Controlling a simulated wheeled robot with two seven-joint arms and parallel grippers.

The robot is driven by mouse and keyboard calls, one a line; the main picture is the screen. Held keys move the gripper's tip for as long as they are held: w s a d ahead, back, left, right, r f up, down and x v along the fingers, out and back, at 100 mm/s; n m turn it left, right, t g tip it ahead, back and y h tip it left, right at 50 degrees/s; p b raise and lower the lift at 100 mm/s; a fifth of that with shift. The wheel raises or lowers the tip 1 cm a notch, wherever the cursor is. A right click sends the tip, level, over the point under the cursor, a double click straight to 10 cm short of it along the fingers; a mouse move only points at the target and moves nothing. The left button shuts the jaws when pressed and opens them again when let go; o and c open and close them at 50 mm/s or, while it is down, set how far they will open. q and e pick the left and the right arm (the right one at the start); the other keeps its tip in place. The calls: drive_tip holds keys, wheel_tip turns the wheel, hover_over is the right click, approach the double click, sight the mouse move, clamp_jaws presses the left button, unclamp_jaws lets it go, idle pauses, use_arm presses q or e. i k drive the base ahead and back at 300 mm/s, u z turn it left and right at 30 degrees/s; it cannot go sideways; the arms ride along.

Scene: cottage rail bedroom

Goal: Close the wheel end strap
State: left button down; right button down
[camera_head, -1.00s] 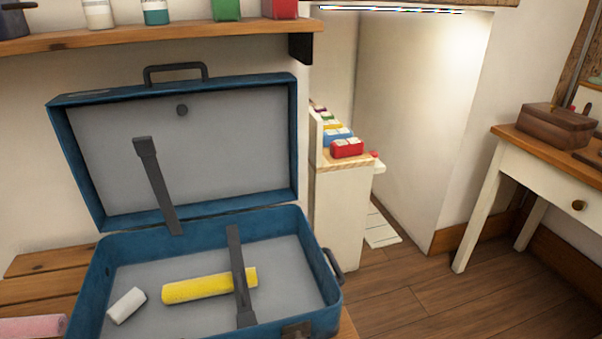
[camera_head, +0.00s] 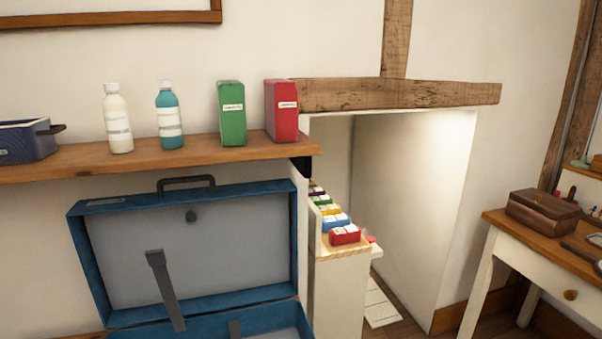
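A blue suitcase stands open, its lid (camera_head: 187,250) raised upright against the wall under the shelf. One dark grey strap (camera_head: 166,290) hangs loose at the left of the lid's grey lining. I cannot tell which strap is the wheel end one, as no wheels show. Neither of my grippers is in view.
A wooden shelf (camera_head: 60,163) above the lid holds a blue bin (camera_head: 27,141), a white bottle (camera_head: 117,120), a teal bottle (camera_head: 168,118), a green box (camera_head: 231,115) and a red box (camera_head: 281,112). A white table (camera_head: 500,242) with a wooden box (camera_head: 541,213) stands right.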

sight(156, 258)
drive_tip(key=z, duration=1.75)
drive_tip(key=k, duration=0.85)
drive_tip(key=u, duration=1.5)
drive_tip(key=i, duration=0.5)
drive_tip(key=z, duration=0.05)
